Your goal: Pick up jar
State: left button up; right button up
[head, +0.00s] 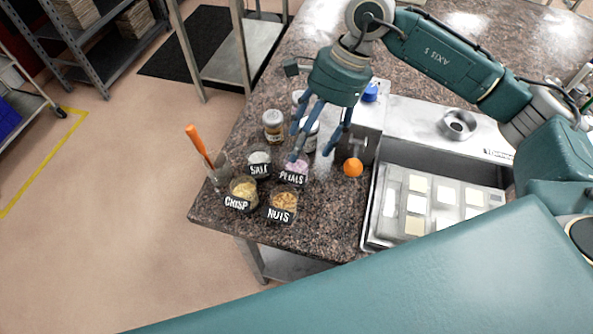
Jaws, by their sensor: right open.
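A small glass jar (273,127) with a pale lid and yellowish contents stands near the left edge of the granite counter. A second jar (311,138) with a pale lid shows partly between the fingers of my right gripper (312,150). That gripper points down with its blue fingers spread, open. I cannot tell whether the fingers are around that jar or only in front of it. Another pale-topped item (298,97) behind the fingers is mostly hidden. My left gripper is not in view.
Small bowls labelled salt (259,158), petals (295,168), crisp (243,189) and nuts (284,202) stand in front. A glass with an orange-handled tool (199,145) is at the left edge. An orange ball (353,167) sits beside the metal tray (369,225).

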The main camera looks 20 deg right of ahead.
aim_at(299, 158)
jog(key=p+x, duration=0.2)
jog(key=x, duration=0.2)
jog(key=shift+s+a+f+p, duration=0.1)
jog(key=shift+p, duration=0.25)
jog(key=shift+a+f, duration=0.1)
jog(key=shift+f, duration=0.3)
jog(key=c, duration=1.5)
jog(key=shift+c, duration=0.2)
